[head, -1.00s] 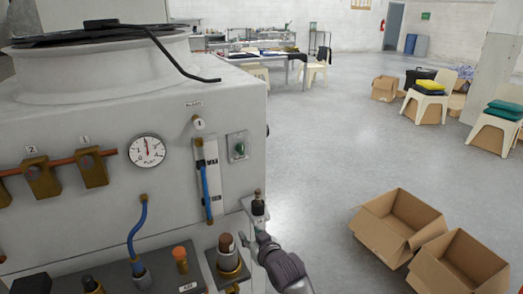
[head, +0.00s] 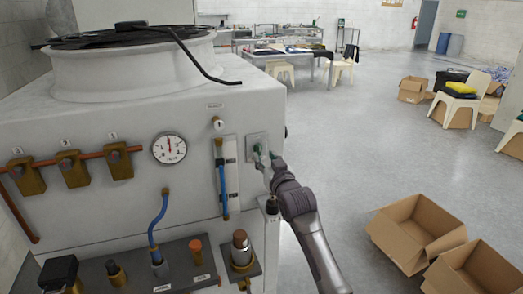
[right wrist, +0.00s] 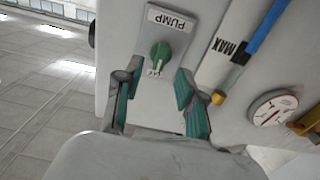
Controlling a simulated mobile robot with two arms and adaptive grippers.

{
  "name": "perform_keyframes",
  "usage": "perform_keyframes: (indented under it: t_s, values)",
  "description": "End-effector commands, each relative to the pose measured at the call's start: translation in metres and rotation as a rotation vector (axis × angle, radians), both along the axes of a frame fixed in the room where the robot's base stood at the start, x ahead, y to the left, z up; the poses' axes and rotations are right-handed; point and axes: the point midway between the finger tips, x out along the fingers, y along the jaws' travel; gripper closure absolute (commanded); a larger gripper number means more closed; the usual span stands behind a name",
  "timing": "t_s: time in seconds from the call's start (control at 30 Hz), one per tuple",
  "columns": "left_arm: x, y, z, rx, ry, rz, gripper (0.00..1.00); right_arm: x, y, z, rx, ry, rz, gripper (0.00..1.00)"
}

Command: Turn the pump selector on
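The pump selector is a green knob (right wrist: 159,55) on a grey plate marked PUMP (right wrist: 170,22), upside down in the right wrist view. In the head view its plate (head: 257,138) is on the front of the white machine, near the right edge, with the knob mostly hidden behind my gripper. My right gripper (right wrist: 158,72) is open, its green-padded fingers on either side of and just short of the knob. No contact is clear. In the head view the right gripper (head: 266,157) is in front of the plate. My left gripper is not in view.
Left of the selector are a MAX-marked level strip (head: 231,172) with a blue tube (head: 223,190) and a round gauge (head: 169,149). A ledge with fittings (head: 240,250) juts out below. Open cardboard boxes (head: 415,230) lie on the floor at right.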

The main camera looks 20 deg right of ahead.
Motion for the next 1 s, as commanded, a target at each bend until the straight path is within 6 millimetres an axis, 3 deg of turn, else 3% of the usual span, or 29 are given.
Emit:
perform_keyframes:
  t_s: [0.1,0.3,0.67,0.7,0.93,1.0]
  values:
    - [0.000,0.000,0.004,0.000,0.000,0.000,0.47,0.018,0.001,0.001,0.001,0.001,0.000,0.60]
    - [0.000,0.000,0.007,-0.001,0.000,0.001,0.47,0.035,0.001,0.001,0.000,0.001,0.000,0.60]
    - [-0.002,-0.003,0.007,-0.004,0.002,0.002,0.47,0.040,0.001,0.000,0.000,0.000,0.000,0.60]
    - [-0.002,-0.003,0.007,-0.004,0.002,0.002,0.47,0.040,0.001,0.000,0.000,0.000,0.000,0.62]
    - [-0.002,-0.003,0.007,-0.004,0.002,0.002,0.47,0.039,0.001,0.000,0.000,0.000,0.000,1.00]
    - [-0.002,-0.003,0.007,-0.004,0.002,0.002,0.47,0.039,0.001,0.000,0.000,0.000,0.000,1.00]
